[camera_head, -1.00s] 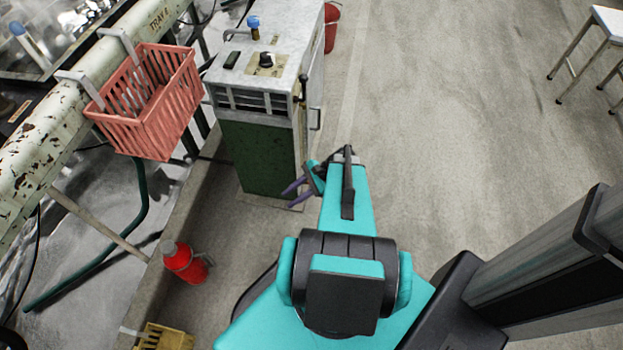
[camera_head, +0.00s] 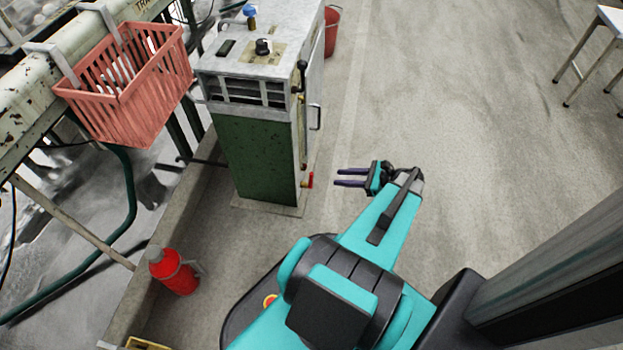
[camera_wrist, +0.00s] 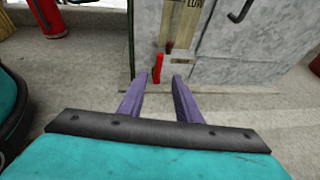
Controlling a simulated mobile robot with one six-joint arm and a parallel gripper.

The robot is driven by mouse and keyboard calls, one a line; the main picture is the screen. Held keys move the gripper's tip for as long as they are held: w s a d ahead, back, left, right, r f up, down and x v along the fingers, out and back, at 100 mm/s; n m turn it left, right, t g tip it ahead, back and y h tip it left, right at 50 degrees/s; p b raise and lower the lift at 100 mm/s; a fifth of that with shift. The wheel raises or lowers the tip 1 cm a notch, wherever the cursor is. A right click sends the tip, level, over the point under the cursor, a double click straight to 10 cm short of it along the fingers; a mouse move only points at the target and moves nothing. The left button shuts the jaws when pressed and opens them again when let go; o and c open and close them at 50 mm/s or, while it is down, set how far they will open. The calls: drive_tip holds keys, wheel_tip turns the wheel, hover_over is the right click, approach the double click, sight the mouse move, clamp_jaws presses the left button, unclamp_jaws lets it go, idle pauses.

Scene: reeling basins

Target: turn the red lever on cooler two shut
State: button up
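The red lever (camera_head: 310,180) sits low on the right side of the green and grey cooler (camera_head: 255,150), near the floor. In the wrist view the red lever (camera_wrist: 158,68) stands roughly upright beside a brass-coloured fitting, ahead of my fingertips. My gripper (camera_head: 337,178) is to the right of the lever, with its two purple fingers pointing at it and apart from it. In the wrist view my gripper (camera_wrist: 160,80) is open, with nothing between the fingers. The cooler's number cannot be read.
A red extinguisher-like canister (camera_head: 175,271) stands on the floor at the lower left. A red basket (camera_head: 130,90) hangs from the rail on the left. A red bucket (camera_head: 332,32) stands behind the cooler. The floor to the right is open, with a table (camera_head: 612,20) beyond.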

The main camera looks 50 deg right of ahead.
sight(311, 177)
drive_tip(key=shift+w+a, duration=0.1)
drive_tip(key=shift+w, duration=0.05)
drive_tip(key=shift+b+x, duration=2.65)
drive_tip(key=shift+x, duration=4.1)
drive_tip(key=shift+f, duration=0.1)
